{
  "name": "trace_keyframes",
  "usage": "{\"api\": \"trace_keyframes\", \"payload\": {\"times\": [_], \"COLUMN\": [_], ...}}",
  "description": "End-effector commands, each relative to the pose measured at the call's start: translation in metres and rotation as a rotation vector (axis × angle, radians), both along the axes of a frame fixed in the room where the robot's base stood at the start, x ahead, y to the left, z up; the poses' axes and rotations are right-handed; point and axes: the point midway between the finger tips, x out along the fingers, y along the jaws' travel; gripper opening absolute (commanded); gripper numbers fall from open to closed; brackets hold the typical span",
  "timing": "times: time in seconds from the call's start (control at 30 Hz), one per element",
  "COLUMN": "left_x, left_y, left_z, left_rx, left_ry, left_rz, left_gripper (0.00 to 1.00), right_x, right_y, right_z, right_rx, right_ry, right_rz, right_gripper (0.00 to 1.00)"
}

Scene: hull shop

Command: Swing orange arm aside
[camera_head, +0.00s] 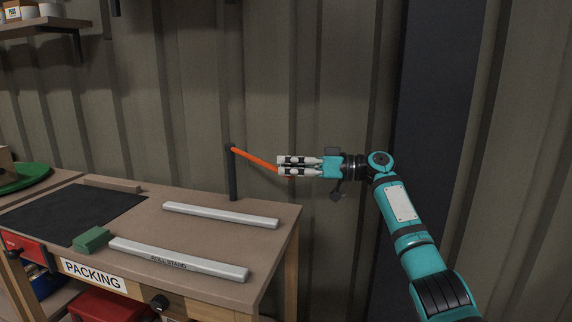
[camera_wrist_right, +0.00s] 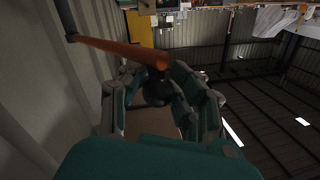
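The orange arm (camera_head: 255,159) is a thin bar on a dark upright post (camera_head: 232,175) at the table's back right corner. It slopes down to the right, towards my right gripper (camera_head: 283,166). In the right wrist view the orange arm (camera_wrist_right: 115,47) comes in from the upper left. A dark rounded knob (camera_wrist_right: 156,90) shows at its near end, between the fingers of my right gripper (camera_wrist_right: 152,82). The fingers stand apart, with space visible between them; contact with the knob cannot be made out. My left gripper is not in view.
The packing table (camera_head: 150,203) carries two pale rails (camera_head: 220,215), a green block (camera_head: 92,239) and a dark mat (camera_head: 70,210). A ribbed wall (camera_head: 300,80) stands close behind. A shelf (camera_head: 40,27) hangs upper left.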

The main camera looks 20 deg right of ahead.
Motion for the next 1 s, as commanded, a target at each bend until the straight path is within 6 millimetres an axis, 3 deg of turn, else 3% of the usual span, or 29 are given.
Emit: {"api": "trace_keyframes", "payload": {"times": [0.03,0.2,0.53,1.0], "left_x": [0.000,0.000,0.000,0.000], "left_y": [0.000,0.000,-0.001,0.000], "left_z": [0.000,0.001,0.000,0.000], "left_rx": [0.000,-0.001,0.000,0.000], "left_ry": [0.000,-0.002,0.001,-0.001], "left_rz": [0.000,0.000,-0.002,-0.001], "left_gripper": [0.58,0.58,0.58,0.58], "right_x": [0.000,0.000,-0.003,-0.052], "right_y": [-0.001,0.000,-0.005,-0.081], "right_z": [0.001,0.003,0.005,0.004], "right_rx": [0.002,0.003,0.005,0.003], "right_ry": [-0.002,-0.006,-0.007,-0.006], "right_rz": [-0.002,-0.002,-0.004,-0.007], "right_gripper": [0.32,0.50,0.50,0.50]}}
